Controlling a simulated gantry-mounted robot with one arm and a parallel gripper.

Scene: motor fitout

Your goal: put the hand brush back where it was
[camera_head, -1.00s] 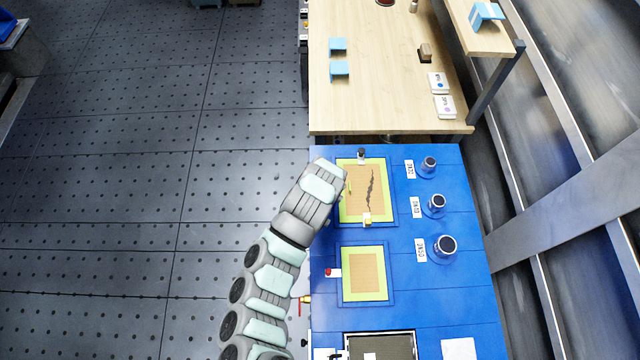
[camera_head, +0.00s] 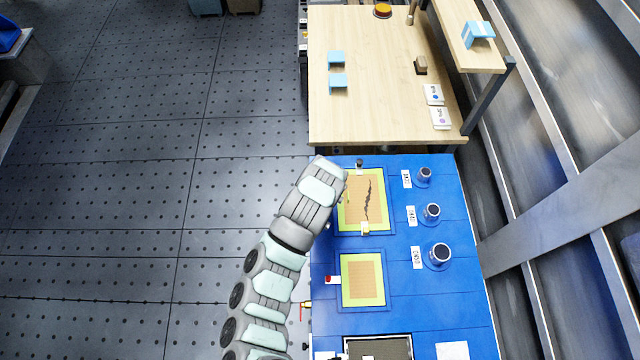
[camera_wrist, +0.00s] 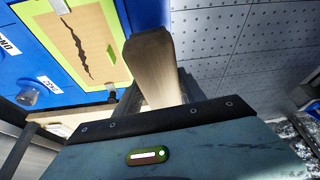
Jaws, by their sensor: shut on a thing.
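The hand brush (camera_wrist: 156,70) shows in the wrist view as a pale wooden length with a dark, rounded end. My gripper (camera_wrist: 157,92) is shut on it, with a dark finger on either side. The brush points away from the wrist, above the blue bench and the grey floor. I cannot make out its bristles. In the head view my forearm reaches up to the left edge of the blue bench (camera_head: 455,300), and the gripper and brush are hidden there.
Two yellow-framed panels (camera_head: 378,300) lie on the blue bench; the farther panel (camera_head: 350,215) has a jagged dark mark. Several labelled dark-topped cylinders (camera_head: 439,254) stand to their right. Beyond is a wooden table (camera_head: 375,110) with blue brackets (camera_head: 337,81) and a small brown block (camera_head: 420,66).

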